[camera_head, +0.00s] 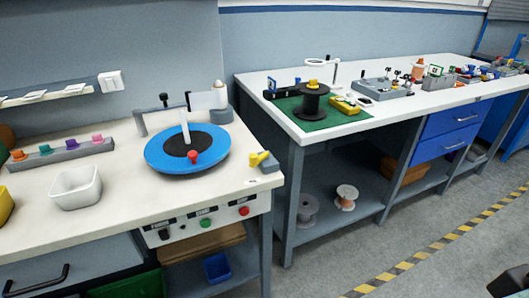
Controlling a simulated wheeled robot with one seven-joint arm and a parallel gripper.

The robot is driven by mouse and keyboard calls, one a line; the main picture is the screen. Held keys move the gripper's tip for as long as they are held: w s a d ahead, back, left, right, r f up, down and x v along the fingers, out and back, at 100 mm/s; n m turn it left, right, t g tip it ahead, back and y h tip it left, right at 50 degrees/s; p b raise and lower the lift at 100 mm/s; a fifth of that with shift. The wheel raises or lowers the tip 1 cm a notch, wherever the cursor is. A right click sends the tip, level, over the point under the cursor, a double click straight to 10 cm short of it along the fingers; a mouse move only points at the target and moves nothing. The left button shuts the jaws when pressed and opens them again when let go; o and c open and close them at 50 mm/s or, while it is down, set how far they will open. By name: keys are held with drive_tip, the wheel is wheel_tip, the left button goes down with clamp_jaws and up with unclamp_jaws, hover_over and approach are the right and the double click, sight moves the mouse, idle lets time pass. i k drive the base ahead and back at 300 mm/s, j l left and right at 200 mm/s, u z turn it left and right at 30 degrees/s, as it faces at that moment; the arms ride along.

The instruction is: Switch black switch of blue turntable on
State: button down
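The blue turntable (216,149) is a round blue disc with a dark centre, on the left bench. A red knob (193,157) stands on its near part and a pale upright bar rises near its middle. The black switch (163,234) is a small dark knob at the left of the bench's front control panel, below the turntable. Its on or off position is too small to tell. A dark angular piece at the bottom right corner appears to be part of my gripper (510,283), far from the switch. Its fingers are largely cut off, so its opening cannot be seen.
The panel also has a green button (205,223) and a red button (244,211). A yellow-handled clamp (261,160) sits at the bench corner above. A white bin (76,187) stands left. A second bench (295,130) stands right; open grey floor (335,262) lies in front.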

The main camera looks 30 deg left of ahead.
sight(164, 235)
drive_tip(key=u, duration=1.6)
